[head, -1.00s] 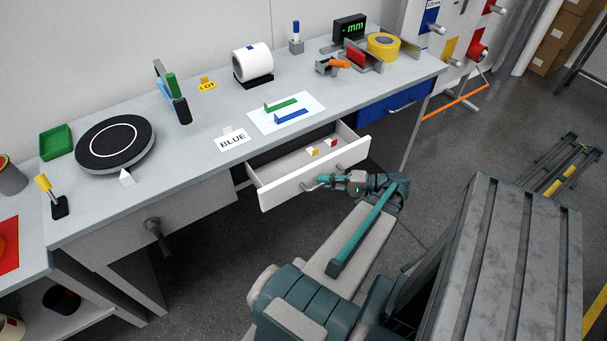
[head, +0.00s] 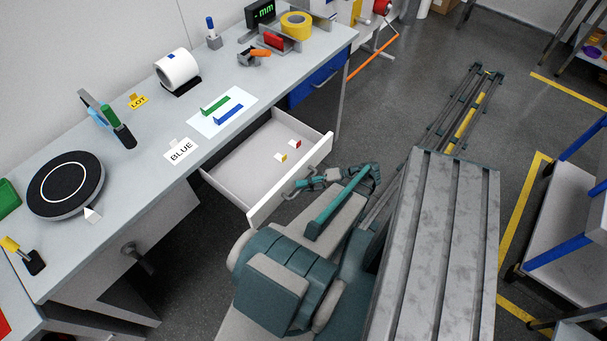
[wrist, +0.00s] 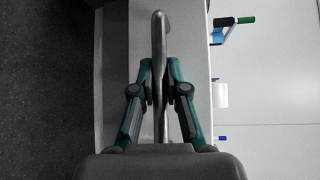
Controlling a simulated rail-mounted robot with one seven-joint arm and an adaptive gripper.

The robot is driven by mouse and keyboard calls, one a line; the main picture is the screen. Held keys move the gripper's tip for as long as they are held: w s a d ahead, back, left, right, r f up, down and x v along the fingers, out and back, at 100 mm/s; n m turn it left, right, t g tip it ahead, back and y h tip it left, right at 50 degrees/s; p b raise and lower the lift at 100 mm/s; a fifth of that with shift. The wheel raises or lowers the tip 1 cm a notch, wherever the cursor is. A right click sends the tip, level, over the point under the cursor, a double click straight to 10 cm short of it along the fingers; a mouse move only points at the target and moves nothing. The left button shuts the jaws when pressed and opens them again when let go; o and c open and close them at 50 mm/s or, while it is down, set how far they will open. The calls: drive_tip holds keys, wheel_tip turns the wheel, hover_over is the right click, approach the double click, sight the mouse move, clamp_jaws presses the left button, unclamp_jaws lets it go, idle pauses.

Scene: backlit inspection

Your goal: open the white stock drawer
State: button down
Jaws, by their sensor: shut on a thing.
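The white stock drawer (head: 256,165) stands well out from under the grey bench in the head view. My gripper (head: 291,190) is at the handle on the front panel. In the wrist view my gripper (wrist: 159,75) has its two teal fingers closed on the grey metal bar handle (wrist: 158,28) from both sides. The drawer's inside does not show in the wrist view.
A blue drawer (head: 318,83) is shut to the right. A blue-legged shelf (head: 565,235) stands at far right, past open floor.

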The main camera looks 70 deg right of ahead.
drive_tip(key=shift+s+a+p, duration=0.1)
drive_tip(key=shift+s+p, duration=0.2)
drive_tip(key=shift+p, duration=0.1)
drive_tip(key=c, duration=1.2)
unclamp_jaws()
